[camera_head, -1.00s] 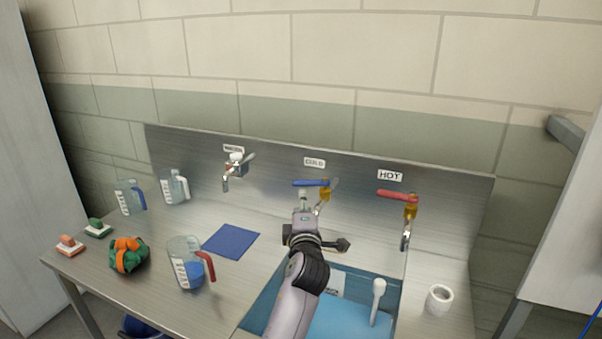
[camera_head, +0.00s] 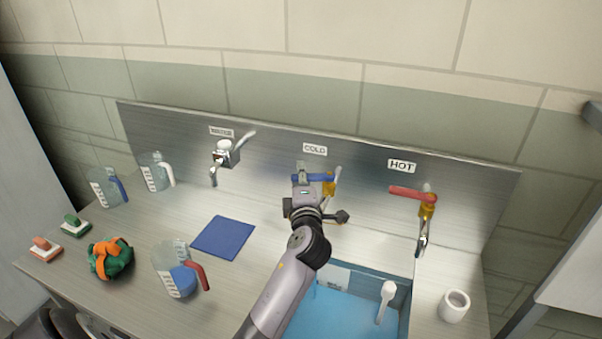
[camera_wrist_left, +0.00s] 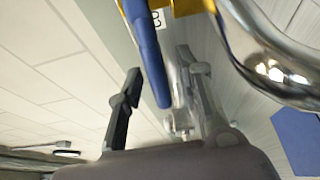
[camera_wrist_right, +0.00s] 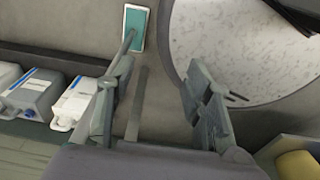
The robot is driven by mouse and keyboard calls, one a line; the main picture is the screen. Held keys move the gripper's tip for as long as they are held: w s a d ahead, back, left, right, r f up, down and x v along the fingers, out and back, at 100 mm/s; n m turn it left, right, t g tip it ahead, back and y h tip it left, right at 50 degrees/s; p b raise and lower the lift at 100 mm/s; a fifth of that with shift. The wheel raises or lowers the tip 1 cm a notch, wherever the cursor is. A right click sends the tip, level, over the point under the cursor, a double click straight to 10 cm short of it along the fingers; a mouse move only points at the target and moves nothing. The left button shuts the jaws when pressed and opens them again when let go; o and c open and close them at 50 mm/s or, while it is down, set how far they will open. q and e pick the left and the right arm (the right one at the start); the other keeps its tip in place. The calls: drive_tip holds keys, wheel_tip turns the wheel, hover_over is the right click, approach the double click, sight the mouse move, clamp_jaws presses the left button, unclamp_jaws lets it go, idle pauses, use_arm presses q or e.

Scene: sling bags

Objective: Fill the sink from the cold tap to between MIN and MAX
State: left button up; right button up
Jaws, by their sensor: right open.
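The cold tap has a blue lever (camera_head: 312,178) on a yellow valve body (camera_head: 329,186), below the COLD label (camera_head: 315,149). My left gripper (camera_head: 302,177) is at the lever. In the left wrist view the blue lever (camera_wrist_left: 150,55) passes between its open fingers (camera_wrist_left: 160,95), and the chrome spout (camera_wrist_left: 270,70) is beside it. I cannot tell whether a finger touches the lever. The sink (camera_head: 345,310) has a blue interior and a marked plate (camera_head: 335,277) on its back wall, too small to read. No running water shows. My right gripper (camera_wrist_right: 155,105) is open and empty.
The hot tap's red lever (camera_head: 412,194) is right of the cold tap, and another tap (camera_head: 226,153) is left. Jugs (camera_head: 178,270), a blue cloth (camera_head: 223,238), a green-orange bundle (camera_head: 110,258) and brushes occupy the left counter. A white cup (camera_head: 454,306) stands right.

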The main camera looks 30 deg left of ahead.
use_arm(q)
drive_tip(key=shift+c, duration=0.3)
clamp_jaws()
idle(0.6)
